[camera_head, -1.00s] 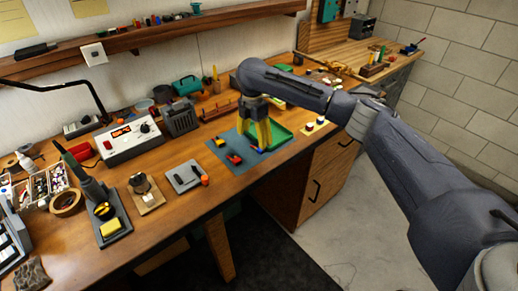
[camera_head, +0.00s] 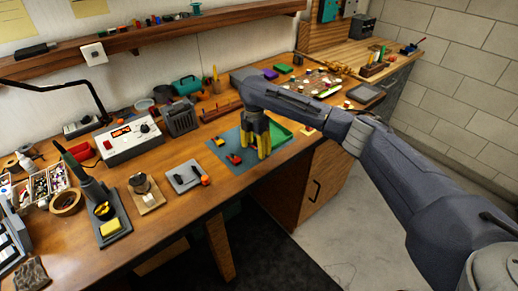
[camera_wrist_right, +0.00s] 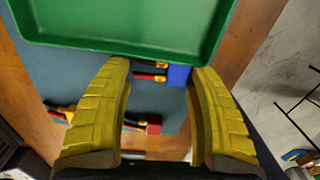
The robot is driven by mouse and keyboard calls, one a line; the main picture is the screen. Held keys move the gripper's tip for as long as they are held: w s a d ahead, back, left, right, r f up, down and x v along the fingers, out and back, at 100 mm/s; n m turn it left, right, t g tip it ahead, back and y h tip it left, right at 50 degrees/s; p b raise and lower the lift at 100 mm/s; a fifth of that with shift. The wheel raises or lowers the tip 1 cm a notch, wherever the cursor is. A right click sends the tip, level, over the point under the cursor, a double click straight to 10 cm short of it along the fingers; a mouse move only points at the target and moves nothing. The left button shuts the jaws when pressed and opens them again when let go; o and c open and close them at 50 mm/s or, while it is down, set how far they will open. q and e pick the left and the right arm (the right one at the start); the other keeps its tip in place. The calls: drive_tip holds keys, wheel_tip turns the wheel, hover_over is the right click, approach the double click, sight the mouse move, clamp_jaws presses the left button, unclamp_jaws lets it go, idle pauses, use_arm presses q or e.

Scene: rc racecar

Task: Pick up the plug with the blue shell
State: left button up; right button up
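The plug with the blue shell (camera_wrist_right: 179,75) lies on the blue-grey mat (camera_head: 225,148), its red and dark wires leading left in the wrist view. My right gripper (camera_head: 256,150) is over the mat, pointing down. In the wrist view its yellow fingers (camera_wrist_right: 158,68) are apart, with the blue plug between the tips, close to the right finger; I cannot tell if they touch. In the head view the fingers hide the blue plug. A red plug (camera_wrist_right: 153,126) and a yellow plug (camera_wrist_right: 68,112) lie on the mat too. My left gripper is not in view.
A green tray (camera_wrist_right: 120,50) stands just beyond the fingertips, its rim near them. A grey pad (camera_head: 181,178) with small parts lies left of the mat. A soldering station (camera_head: 128,136) and a speaker-like box (camera_head: 180,117) stand further left. The table's front edge is close.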

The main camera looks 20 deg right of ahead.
drive_tip(key=c, duration=0.4)
drive_tip(key=shift+c, duration=0.4)
